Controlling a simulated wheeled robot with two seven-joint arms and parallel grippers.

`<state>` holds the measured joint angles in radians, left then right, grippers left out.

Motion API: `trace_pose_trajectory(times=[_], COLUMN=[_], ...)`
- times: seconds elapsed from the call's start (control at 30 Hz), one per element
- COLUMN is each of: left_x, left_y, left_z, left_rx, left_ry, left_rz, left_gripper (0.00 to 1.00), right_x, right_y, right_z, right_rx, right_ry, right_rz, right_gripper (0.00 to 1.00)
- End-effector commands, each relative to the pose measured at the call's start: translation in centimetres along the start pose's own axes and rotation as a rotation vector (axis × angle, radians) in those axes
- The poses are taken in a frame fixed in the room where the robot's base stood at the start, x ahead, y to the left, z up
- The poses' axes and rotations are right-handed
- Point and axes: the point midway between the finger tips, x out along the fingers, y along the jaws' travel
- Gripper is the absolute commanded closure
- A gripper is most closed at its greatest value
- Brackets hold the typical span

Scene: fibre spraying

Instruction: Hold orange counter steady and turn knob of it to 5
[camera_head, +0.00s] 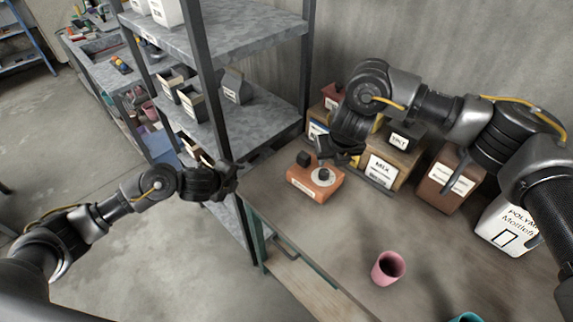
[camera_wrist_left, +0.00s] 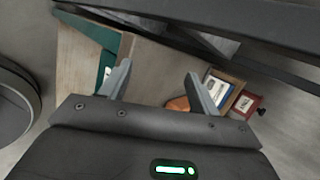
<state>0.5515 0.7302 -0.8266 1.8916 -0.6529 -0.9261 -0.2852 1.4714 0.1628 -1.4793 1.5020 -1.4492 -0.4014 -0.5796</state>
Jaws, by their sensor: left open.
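The orange counter (camera_head: 304,186) sits on the table near its left back edge. It has a pale round dial with a dark knob (camera_head: 323,174) and a black block (camera_head: 303,158) at its back left. My left gripper (camera_head: 230,177) is open and empty, left of the counter and apart from it, beyond the table edge. In the left wrist view, part of the orange counter (camera_wrist_left: 178,103) shows beside one finger of the left gripper (camera_wrist_left: 160,85). My right gripper (camera_head: 338,152) hangs just behind the counter; its fingertips are dark, and contact cannot be told.
Labelled boxes (camera_head: 381,172) and a brown container (camera_head: 449,182) stand along the back of the table (camera_head: 330,235). A pink cup (camera_head: 388,268) is at the front. A metal shelf (camera_head: 225,37) rises at the left. The table middle is clear.

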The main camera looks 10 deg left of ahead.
Motion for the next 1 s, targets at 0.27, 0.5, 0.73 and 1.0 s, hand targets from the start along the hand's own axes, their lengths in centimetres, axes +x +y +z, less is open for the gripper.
trace_pose_trajectory(times=[0.27, 0.5, 0.73, 1.0], left_x=[1.0, 1.0, 1.0, 3.1], left_y=[-6.9, -10.1, -10.7, -11.7], left_z=[-9.8, -12.4, -12.7, -13.3], left_rx=[-0.904, -1.403, -1.509, -1.506], left_ry=[0.314, 0.484, 0.521, 0.520], left_rz=[-0.124, -0.132, -0.130, -0.128], left_gripper=[0.38, 0.38, 0.38, 0.38], right_x=[0.0, 0.0, 0.0, 0.0], right_y=[0.0, 0.0, 0.0, 0.0], right_z=[0.0, 0.0, 0.0, 0.0], right_rx=[0.000, 0.000, 0.000, 0.000], right_ry=[0.000, 0.000, 0.000, 0.000], right_rz=[0.000, 0.000, 0.000, 0.000], right_gripper=[0.64, 0.64, 0.64, 0.64])
